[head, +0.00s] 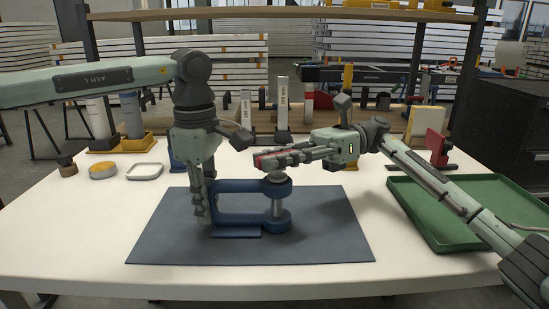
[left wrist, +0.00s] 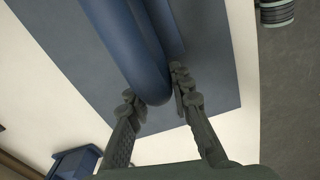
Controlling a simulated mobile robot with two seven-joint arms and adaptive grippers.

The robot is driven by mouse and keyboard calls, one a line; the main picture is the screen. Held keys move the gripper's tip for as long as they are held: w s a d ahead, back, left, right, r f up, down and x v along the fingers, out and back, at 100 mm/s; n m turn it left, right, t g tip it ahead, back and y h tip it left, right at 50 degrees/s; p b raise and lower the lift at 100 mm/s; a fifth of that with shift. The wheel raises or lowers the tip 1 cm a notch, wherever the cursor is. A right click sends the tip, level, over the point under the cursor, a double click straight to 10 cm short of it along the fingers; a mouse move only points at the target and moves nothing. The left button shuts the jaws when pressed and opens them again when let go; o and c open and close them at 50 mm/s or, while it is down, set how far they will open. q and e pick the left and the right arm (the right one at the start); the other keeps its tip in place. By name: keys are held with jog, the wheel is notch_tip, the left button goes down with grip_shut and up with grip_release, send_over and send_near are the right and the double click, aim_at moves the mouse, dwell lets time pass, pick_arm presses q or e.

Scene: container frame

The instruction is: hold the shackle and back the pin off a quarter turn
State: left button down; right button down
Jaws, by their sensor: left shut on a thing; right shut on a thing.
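The blue shackle (head: 240,186) stands on its side on the dark grey mat (head: 330,235), its bow to the left and its grey pin (head: 278,208) upright across the open right end. My left gripper (head: 203,212) points down and is shut on the bow. The left wrist view shows the blue bow (left wrist: 138,50) between the fingers of that gripper (left wrist: 160,103). My right gripper (head: 264,162) reaches in level from the right and is shut on the pin's top end, above the upper lug. Its fingers hide most of the pin head.
A green tray (head: 405,190) lies at the right of the white table (head: 100,225). A yellow tape roll (head: 103,170) and a pale oval ring (head: 144,171) lie at the left. Clamps and upright blocks line the back. The mat's front is clear.

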jog(key=n+g+h, duration=0.1)
jog(key=n+g, duration=0.1)
jog(key=g, duration=0.1)
jog(key=shift+f+h, duration=0.1)
jog(key=shift+h, duration=0.3)
jog(key=shift+s+a+f+n+g+h, duration=0.1)
jog(key=shift+s+n+g+h, duration=0.05)
jog(key=shift+n+g+h, duration=0.3)
jog(key=shift+s+a+f+n+g+h, duration=0.1)
jog(key=shift+n+g+h, duration=0.35)
jog(key=shift+w+d+n+g+h, duration=0.2)
jog(key=shift+n+g+h, duration=0.1)
jog(key=c, duration=1.4)
grip_release()
jog(key=shift+r, duration=0.1)
jog(key=shift+d+r, duration=0.1)
notch_tip(320, 180, up, 10)
jog(key=shift+f, duration=0.1)
